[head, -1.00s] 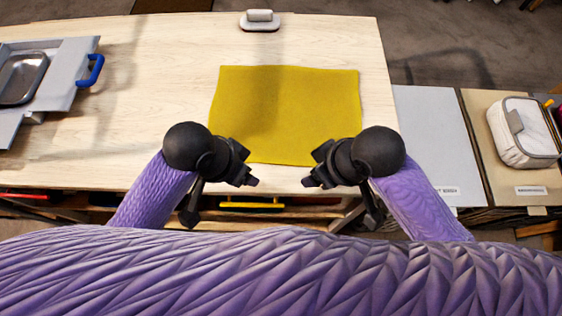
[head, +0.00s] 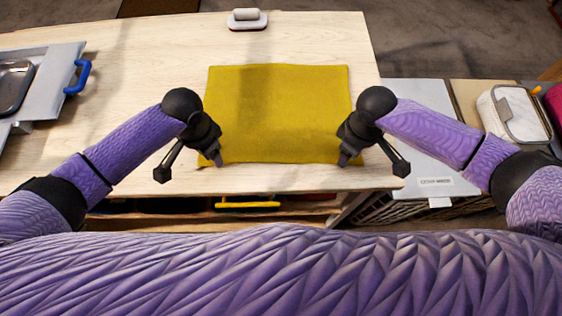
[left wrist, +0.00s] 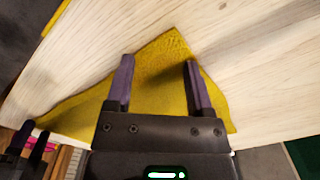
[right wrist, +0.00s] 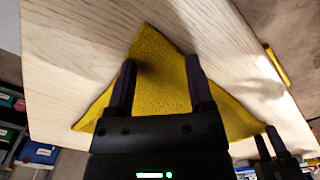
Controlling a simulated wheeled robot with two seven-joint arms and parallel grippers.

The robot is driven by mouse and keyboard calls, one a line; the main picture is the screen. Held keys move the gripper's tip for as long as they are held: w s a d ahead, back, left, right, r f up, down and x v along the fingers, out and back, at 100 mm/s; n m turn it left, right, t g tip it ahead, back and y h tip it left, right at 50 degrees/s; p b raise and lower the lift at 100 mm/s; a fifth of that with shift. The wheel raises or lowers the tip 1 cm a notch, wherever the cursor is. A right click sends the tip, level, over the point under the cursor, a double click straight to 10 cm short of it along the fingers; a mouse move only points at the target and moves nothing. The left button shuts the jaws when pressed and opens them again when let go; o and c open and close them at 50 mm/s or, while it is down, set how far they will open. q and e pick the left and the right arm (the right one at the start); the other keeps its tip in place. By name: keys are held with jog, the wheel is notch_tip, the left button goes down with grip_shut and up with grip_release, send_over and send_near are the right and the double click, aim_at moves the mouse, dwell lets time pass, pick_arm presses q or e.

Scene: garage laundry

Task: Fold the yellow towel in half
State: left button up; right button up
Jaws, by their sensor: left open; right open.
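The yellow towel (head: 278,110) lies flat and unfolded on the light wooden table. My left gripper (head: 219,163) is at the towel's near left corner, and my right gripper (head: 344,162) is at its near right corner. In the left wrist view, the open fingers (left wrist: 157,85) stand on either side of the towel corner (left wrist: 165,65). In the right wrist view, the open fingers (right wrist: 160,88) likewise straddle the other corner (right wrist: 155,55). Neither gripper holds the cloth. Whether the fingertips touch it cannot be told.
A white and grey brush-like block (head: 247,19) sits at the table's far edge. A grey tray with a blue handle (head: 78,77) is at the left. A white pouch (head: 512,112) lies to the right, off the table. The table around the towel is clear.

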pick_arm(q)
jog(key=shift+f, duration=0.15)
pick_arm(e)
jog(key=shift+f, duration=0.2)
pick_arm(q)
jog(key=shift+s, duration=0.1)
grip_shut()
pick_arm(e)
grip_shut()
jog(key=shift+r, duration=0.15)
